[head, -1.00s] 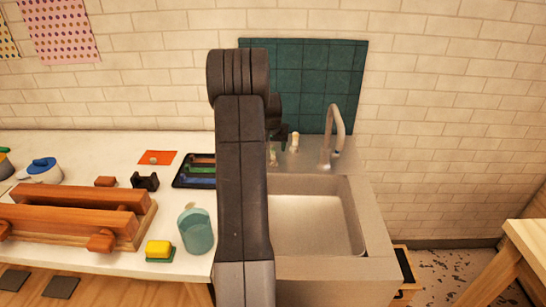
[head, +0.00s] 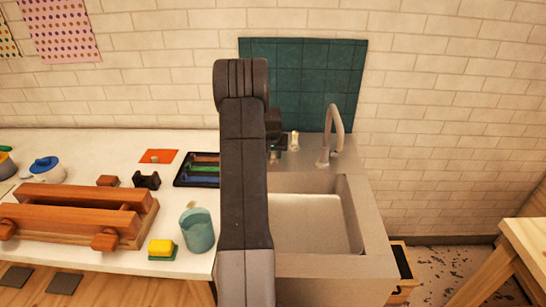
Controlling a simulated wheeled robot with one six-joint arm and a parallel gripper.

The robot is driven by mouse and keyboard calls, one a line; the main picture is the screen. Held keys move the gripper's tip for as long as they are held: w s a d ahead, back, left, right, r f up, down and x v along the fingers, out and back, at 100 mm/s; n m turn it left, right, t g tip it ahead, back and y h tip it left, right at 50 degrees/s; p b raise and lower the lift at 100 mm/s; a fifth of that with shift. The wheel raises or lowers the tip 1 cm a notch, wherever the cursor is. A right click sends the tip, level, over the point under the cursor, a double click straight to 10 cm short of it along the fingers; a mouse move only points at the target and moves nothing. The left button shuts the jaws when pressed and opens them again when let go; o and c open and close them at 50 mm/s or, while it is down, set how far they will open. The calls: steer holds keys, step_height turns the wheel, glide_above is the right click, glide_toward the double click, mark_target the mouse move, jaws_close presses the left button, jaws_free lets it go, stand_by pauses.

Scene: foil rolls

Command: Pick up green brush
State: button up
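A black tray (head: 178,178) lies on the counter just left of my arm and holds long red, green and blue items. The green strip (head: 203,169) in its middle may be the green brush, but it is too small to be sure. My arm covers the tray's right end. My gripper (head: 277,146) is mostly hidden behind my arm, at the back of the sink, right of the tray. Only dark parts of it show, so its fingers and anything between them cannot be made out.
The sink (head: 318,225) and faucet (head: 335,135) are right of my arm. A teal cup (head: 197,232), a yellow-and-green sponge (head: 162,249), a black holder (head: 147,180), an orange mat (head: 158,156) and a wooden rack (head: 80,220) stand left.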

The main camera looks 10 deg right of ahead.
step_height(320, 180, up, 10)
steer(key=shift+b, duration=1.15)
stand_by(0.3)
